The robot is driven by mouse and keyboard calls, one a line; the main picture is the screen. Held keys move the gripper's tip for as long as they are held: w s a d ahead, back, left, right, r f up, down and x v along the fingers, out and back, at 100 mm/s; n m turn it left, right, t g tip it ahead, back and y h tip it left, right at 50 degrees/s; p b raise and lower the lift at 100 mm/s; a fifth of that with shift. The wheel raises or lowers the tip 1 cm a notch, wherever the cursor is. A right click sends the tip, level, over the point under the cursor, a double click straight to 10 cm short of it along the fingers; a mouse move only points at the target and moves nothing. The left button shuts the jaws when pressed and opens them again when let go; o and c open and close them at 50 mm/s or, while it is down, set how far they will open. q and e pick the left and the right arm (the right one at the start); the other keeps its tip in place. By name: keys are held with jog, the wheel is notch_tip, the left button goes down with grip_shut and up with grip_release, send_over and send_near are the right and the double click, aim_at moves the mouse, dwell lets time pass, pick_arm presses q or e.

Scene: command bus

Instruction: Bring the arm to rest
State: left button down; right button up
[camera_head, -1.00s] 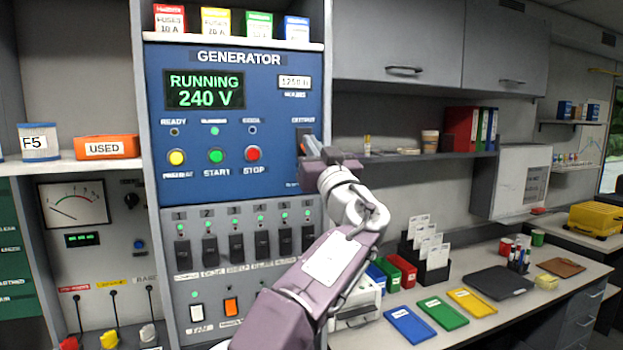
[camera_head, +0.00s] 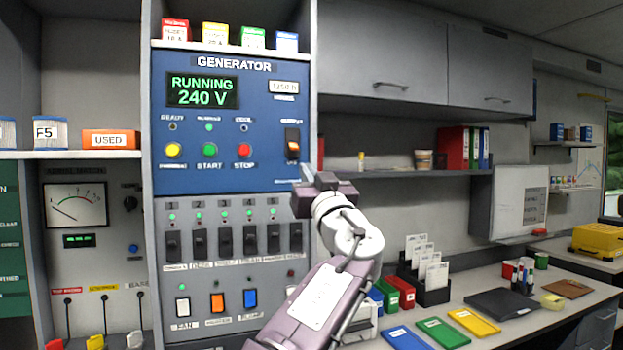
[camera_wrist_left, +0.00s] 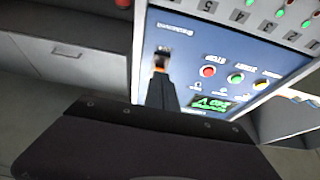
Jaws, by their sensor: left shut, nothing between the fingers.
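My left gripper (camera_head: 307,174) is shut and empty. It is just below and right of the output switch (camera_head: 292,144) on the blue generator panel (camera_head: 215,170). In the head view I see a gap between the fingertips and the switch. The switch is a black rocker with an orange lit part. In the left wrist view the dark fingers (camera_wrist_left: 163,92) point towards the panel, with the switch (camera_wrist_left: 160,60) just beyond their tips. The generator display (camera_head: 203,90) reads "RUNNING 240 V". My right gripper is not in view.
A row of black breaker switches (camera_head: 224,242) with green lights lies below the panel. A shelf (camera_head: 400,172) and grey cabinets (camera_head: 383,50) are to the right. The desk holds a black card rack (camera_head: 424,280) and coloured folders (camera_head: 442,332).

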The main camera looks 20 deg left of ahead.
pick_arm(q)
jog(key=w+a+f+m+g+h+p, duration=0.1)
jog(key=w+f+m+g+h+p, duration=0.15)
jog(key=f, duration=0.55)
jog(key=w+f+m+g+h+p, duration=0.1)
jog(key=w+f+m+g+h, duration=0.15)
jog(key=f, duration=0.55)
jog(key=s+a+f+m+g+h+p, duration=0.1)
jog(key=s+f+m+g+h+p, duration=0.2)
jog(key=f, duration=1.1)
jog(key=s+f+g+h+p, duration=0.1)
jog(key=s+f+g, duration=0.2)
jog(key=s+f, duration=0.4)
jog(key=s+d+f+n+g+h+p, duration=0.1)
jog(key=s+f+g+h+p, duration=0.1)
jog(key=s+f, duration=0.5)
jog(key=s+d+f+g+h+p, duration=0.1)
jog(key=s+f+g, duration=0.3)
jog(key=s, duration=1.3)
notch_tip(320, 180, down, 4)
jog(key=shift+d+f+g+h+p, duration=0.1)
jog(key=shift+d+g+h+p, duration=0.15)
jog(key=shift+g+h+p, duration=0.2)
